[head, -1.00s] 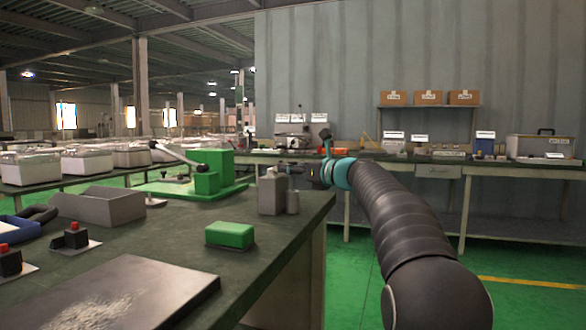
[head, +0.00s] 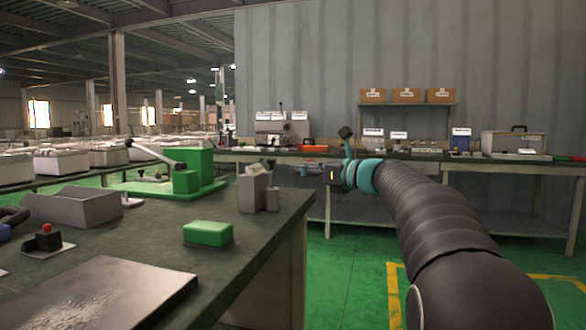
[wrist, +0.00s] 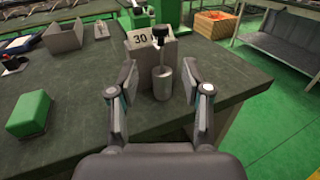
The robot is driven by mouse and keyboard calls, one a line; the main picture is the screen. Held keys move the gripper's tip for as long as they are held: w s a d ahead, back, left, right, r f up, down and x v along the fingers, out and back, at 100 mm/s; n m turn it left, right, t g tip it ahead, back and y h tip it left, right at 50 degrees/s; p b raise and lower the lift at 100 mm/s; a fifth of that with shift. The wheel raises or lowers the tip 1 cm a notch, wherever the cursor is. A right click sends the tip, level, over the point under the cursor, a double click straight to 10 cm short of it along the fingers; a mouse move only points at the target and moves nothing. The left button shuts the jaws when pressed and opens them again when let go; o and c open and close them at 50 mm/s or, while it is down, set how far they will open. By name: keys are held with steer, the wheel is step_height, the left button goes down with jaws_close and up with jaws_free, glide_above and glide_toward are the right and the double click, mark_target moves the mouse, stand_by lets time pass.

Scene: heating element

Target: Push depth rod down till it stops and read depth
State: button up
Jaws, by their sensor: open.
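The depth rod, with a dark round knob (wrist: 160,36) on a thin shaft, stands above a small grey cylinder (wrist: 162,82) in the wrist view. The cylinder stands beside a grey block (wrist: 140,50) marked "30". In the head view the block (head: 251,190) and cylinder (head: 272,199) are near the bench's right edge. My gripper (wrist: 162,85) is open and empty in the wrist view, its fingers to either side of the cylinder in the picture. Contact cannot be told. In the head view my gripper (head: 300,169) is small and side-on.
A green box (head: 208,233) lies on the dark bench (head: 150,235), left of the block. A green lever press (head: 190,170) stands behind it. A grey tray (head: 85,206) and a red-button box (head: 48,240) are at left. Green floor (head: 350,270) is open at right.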

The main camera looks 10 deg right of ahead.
steer(key=shift+s+d, duration=0.25)
steer(key=shift+s, duration=0.05)
